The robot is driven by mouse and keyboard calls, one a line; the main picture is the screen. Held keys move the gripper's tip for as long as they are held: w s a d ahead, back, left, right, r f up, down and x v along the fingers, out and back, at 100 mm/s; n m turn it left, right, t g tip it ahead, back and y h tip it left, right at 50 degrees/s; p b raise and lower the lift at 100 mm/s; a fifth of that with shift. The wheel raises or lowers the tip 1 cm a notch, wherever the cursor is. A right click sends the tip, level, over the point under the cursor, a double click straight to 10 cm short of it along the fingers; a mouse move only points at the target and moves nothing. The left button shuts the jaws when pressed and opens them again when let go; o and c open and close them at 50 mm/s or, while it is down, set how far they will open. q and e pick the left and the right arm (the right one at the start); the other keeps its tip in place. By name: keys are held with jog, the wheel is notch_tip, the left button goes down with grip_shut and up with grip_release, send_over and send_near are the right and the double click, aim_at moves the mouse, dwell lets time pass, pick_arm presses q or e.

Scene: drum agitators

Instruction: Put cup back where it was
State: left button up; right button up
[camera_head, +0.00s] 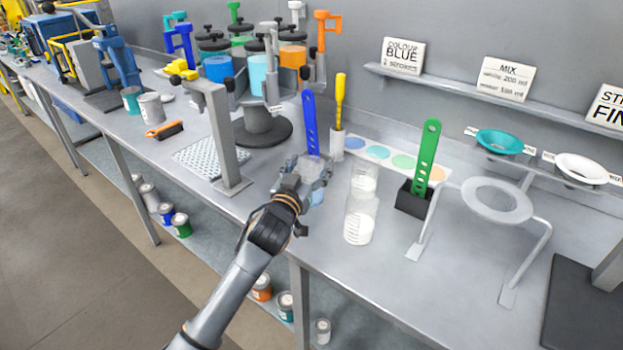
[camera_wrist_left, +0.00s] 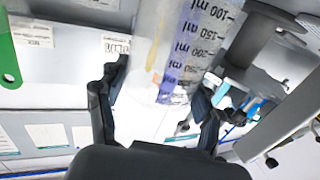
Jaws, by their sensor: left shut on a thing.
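The cup is clear, with black ml markings, and fills the upper middle of the left wrist view (camera_wrist_left: 185,45). My left gripper (camera_wrist_left: 155,105) is shut on it, with one finger on each side. In the head view the left gripper (camera_head: 303,178) is over the bench, and the clear cup (camera_head: 317,172) shows partly behind its fingers. A bluish patch shows just below the cup. I cannot tell whether the cup touches the bench. My right gripper is not in view.
Two clear measuring cups (camera_head: 359,222) with white contents stand just right of the gripper. A black holder with a green stirrer (camera_head: 426,160) and ring stands (camera_head: 497,200) are farther right. A grey stand (camera_head: 232,150) is at left. Blue and yellow tools stand behind.

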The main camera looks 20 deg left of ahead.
aim_at(316, 170)
pick_arm(q)
jog(key=shift+w+d+f, duration=0.15)
jog(key=shift+f, duration=0.05)
jog(key=f, duration=0.3)
jog(key=shift+w+d, duration=0.1)
jog(key=shift+w, duration=0.1)
jog(key=shift+f, duration=0.3)
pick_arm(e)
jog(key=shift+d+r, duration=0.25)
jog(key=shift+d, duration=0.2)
pick_arm(q)
jog(key=shift+f, duration=0.15)
jog(key=o, duration=1.6)
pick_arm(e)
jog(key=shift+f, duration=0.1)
pick_arm(q)
jog(key=shift+s+r, duration=0.1)
jog(key=shift+r, duration=0.1)
jog(key=s, duration=0.6)
jog(key=s+b, duration=0.1)
jog(key=s, duration=0.5)
jog(key=shift+a, duration=0.2)
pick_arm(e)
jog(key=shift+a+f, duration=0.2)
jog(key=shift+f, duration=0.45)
